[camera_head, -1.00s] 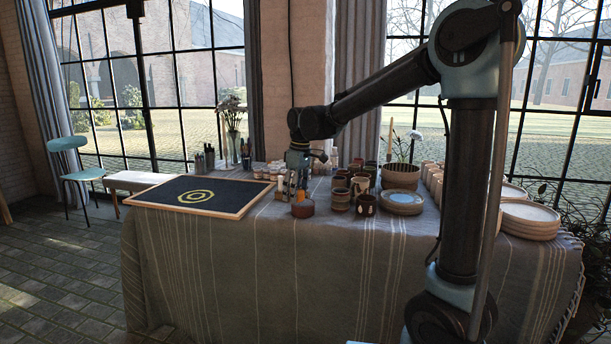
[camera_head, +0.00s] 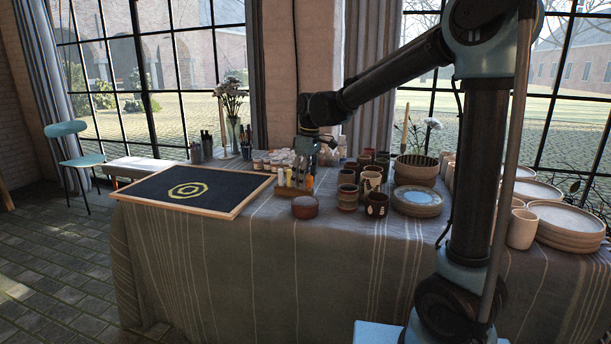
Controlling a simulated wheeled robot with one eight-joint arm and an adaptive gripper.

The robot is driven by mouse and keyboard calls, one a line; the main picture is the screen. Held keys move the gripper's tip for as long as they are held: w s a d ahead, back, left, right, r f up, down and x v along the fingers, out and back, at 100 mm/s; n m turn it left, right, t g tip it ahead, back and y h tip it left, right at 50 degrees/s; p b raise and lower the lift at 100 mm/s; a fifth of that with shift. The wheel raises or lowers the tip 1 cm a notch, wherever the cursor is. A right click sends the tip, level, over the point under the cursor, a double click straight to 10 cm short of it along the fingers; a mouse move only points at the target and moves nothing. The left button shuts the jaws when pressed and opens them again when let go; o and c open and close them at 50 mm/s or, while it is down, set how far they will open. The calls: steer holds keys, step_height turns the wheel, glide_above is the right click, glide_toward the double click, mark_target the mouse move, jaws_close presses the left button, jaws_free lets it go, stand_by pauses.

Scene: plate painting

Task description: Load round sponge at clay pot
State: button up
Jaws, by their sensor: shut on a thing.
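The clay pot (camera_head: 305,207) is a small reddish-brown round vessel near the front edge of the table, right of the black board. My gripper (camera_head: 304,160) points down above and a little behind the pot, apart from it. It is shut on the round sponge, a slim tool held downward. The sponge's tip is too small and too mixed with the bottles behind to make out.
The framed black board (camera_head: 225,208) with yellow rings lies to the left. Small bottles (camera_head: 281,177) stand just behind the pot. Brown cups (camera_head: 348,196) and stacked plates (camera_head: 417,203) stand close on the right. Bare cloth lies in front.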

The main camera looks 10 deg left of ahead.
mark_target(305, 200)
steer(key=shift+d+f, duration=0.15)
steer(key=shift+f, duration=2.15)
steer(key=shift+f, duration=0.5)
stand_by(0.5)
steer(key=shift+r, duration=3.55)
